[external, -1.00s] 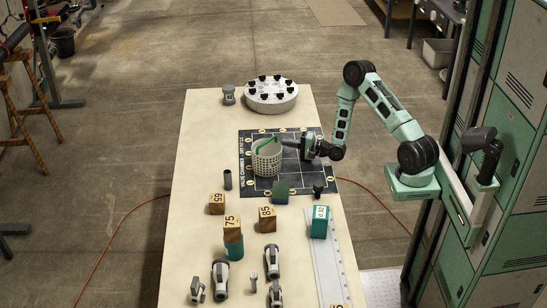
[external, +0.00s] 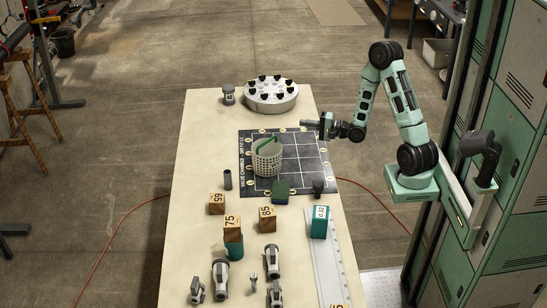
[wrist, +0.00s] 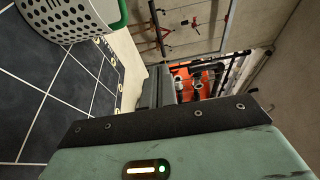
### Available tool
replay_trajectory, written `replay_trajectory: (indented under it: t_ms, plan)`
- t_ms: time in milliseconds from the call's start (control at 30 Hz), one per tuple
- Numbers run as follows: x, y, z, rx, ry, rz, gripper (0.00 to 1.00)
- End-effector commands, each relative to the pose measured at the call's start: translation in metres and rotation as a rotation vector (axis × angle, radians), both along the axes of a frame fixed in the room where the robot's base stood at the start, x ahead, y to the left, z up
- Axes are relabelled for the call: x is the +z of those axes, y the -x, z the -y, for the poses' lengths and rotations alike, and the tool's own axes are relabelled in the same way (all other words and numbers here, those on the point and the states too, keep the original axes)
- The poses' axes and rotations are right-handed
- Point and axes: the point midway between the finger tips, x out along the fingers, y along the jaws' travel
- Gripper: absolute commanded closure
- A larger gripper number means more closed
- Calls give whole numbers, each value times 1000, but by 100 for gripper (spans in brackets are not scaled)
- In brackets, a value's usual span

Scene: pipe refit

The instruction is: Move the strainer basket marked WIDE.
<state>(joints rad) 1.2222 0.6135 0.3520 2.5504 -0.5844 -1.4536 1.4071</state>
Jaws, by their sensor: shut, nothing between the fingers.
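The strainer basket (external: 266,161) is a pale, perforated cup with a green handle. It stands on the dark gridded mat (external: 312,160), toward the mat's left side. No WIDE marking is readable on it. Part of it shows at the top left of the wrist view (wrist: 66,18), with its green handle at its right edge. My gripper (external: 308,123) is shut and empty. It is up and to the right of the basket, near the mat's far right corner, clear of the basket.
A round grey plate with black knobs (external: 270,107) and a small grey jar (external: 228,95) stand at the far end. A green block (external: 281,191) and a dark knob (external: 319,187) sit near the mat's front edge. Numbered wooden blocks (external: 217,204) and pipe fittings (external: 221,274) lie nearer.

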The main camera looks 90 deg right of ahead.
Motion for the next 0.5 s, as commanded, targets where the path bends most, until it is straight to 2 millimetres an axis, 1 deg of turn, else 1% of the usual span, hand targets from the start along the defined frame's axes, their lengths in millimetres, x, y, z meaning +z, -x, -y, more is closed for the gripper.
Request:
replay_trajectory:
  t_ms: [33,100,367,400,500]
  plan:
    - [12,0,0,-1,6,2,100]
    - [24,0,0,0,6,3,100]
    - [63,0,0,0,6,2,100]
    - [60,-7,2,5,19,-39,100]
    - [52,-21,7,15,61,-134,100]
